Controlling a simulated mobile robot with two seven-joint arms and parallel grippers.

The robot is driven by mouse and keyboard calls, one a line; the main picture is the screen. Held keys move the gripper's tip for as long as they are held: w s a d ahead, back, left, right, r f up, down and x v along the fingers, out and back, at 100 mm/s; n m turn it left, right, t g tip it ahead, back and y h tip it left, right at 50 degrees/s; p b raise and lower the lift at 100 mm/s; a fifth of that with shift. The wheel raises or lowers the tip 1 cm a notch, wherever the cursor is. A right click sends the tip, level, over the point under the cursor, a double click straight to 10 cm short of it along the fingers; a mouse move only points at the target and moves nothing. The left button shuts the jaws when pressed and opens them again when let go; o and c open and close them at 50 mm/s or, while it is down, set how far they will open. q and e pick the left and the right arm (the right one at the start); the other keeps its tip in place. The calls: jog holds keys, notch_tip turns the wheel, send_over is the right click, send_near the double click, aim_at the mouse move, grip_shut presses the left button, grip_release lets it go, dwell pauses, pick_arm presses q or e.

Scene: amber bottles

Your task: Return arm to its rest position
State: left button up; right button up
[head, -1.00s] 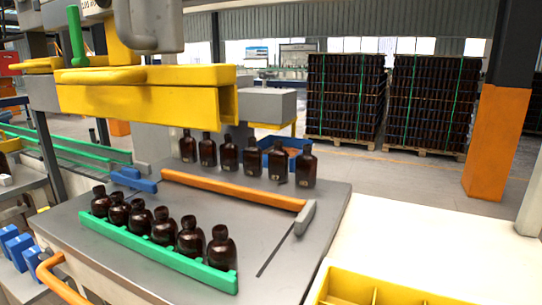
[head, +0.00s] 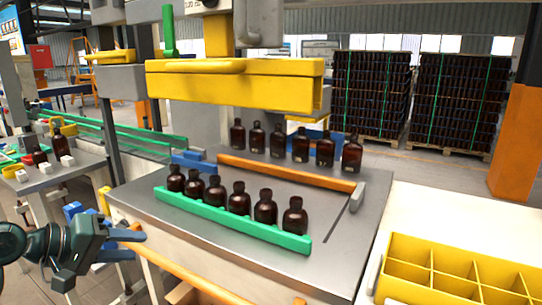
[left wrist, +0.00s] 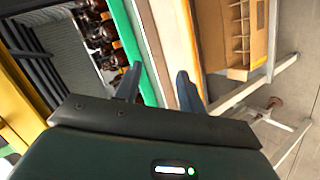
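My left gripper (head: 130,245) is at the lower left of the head view, left of the work table's front edge. Its two fingers are apart with nothing between them. The left wrist view shows the same open fingers (left wrist: 158,88), with a table edge and the floor beyond. My right arm and gripper are in neither view.
A grey table (head: 340,255) carries a row of amber bottles (head: 239,197) behind a green rail (head: 230,218). More bottles (head: 301,145) stand behind an orange bar (head: 290,173). A yellow divided crate (head: 450,285) is at lower right. A cardboard box (left wrist: 236,40) shows in the left wrist view.

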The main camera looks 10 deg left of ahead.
pick_arm(q)
jog(key=s+d+f+m+g+y, duration=0.1)
jog(key=s+d+f, duration=0.15)
jog(key=f, duration=0.35)
jog(key=s+d+f+m+g+y, duration=0.1)
jog(key=s+d+f+g, duration=0.15)
jog(key=f, duration=0.45)
jog(key=s+d+f+m+g+y, duration=0.1)
jog(key=s+d+f+m+y, duration=0.15)
jog(key=s+d+f, duration=0.4)
jog(key=s+d+f+m+g+y, duration=0.2)
jog(key=s+d+f+m, duration=0.15)
jog(key=s, duration=0.65)
jog(key=w+d+f+m+t+h+p, duration=0.1)
jog(key=w+d+f+t+h+p, duration=0.1)
jog(key=w+d+t+p, duration=0.3)
jog(key=shift+w+d+f+t+h, duration=0.15)
jog(key=shift+w+d+t+h, duration=0.2)
jog(key=shift+t, duration=0.8)
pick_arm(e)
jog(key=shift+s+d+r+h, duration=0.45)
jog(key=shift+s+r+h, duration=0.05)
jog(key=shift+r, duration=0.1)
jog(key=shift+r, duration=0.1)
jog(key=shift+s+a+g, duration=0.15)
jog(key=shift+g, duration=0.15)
